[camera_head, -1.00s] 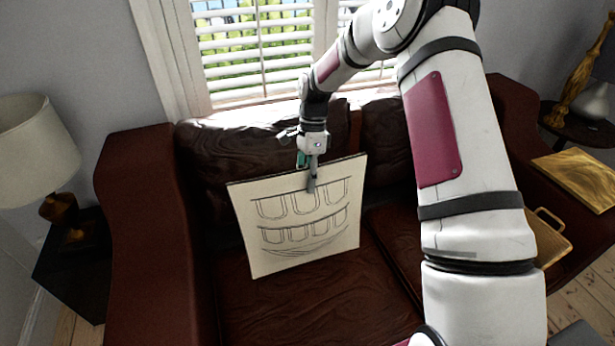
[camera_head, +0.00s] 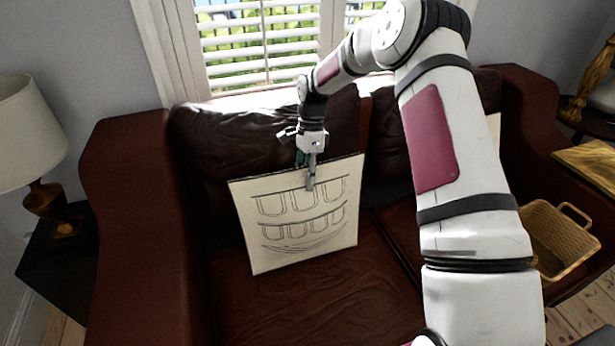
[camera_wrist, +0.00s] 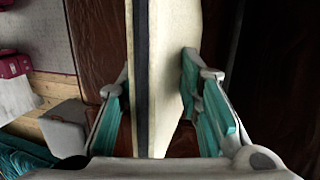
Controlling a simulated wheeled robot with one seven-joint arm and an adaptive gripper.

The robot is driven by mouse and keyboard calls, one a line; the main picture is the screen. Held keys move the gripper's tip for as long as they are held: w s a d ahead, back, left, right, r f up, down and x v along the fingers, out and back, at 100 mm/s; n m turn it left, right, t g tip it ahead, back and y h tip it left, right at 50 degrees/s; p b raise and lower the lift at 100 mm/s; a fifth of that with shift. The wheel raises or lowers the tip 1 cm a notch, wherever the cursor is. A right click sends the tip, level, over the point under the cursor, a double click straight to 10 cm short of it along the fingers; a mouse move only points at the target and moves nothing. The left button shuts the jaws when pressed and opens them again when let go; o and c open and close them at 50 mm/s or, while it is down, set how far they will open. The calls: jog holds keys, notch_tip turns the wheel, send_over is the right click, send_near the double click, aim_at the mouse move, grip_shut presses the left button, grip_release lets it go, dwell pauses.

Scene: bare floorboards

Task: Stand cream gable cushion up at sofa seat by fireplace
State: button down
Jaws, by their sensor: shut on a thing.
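The cream gable cushion (camera_head: 300,225) is a square pale panel with dark line-drawn arches and a dark edge. It is near upright, slightly turned, over the left seat of the dark brown leather sofa (camera_head: 290,305), in front of the left back cushion. I cannot tell whether its lower edge touches the seat. My gripper (camera_head: 309,172) is shut on the middle of its top edge from above. In the wrist view the cushion (camera_wrist: 170,60) stands between my two teal-padded fingers. No fireplace shows.
A lamp (camera_head: 30,140) stands on a dark side table beyond the left sofa arm (camera_head: 130,210). A wicker basket (camera_head: 555,240) is at the right, below a wooden panel (camera_head: 590,165). Part of a cream object (camera_head: 494,130) shows behind my arm. A window is behind the sofa.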

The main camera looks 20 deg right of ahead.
jog(key=shift+w+f, duration=0.15)
jog(key=shift+f, duration=0.15)
jog(key=c, duration=1.1)
grip_release()
jog(key=shift+o, duration=0.2)
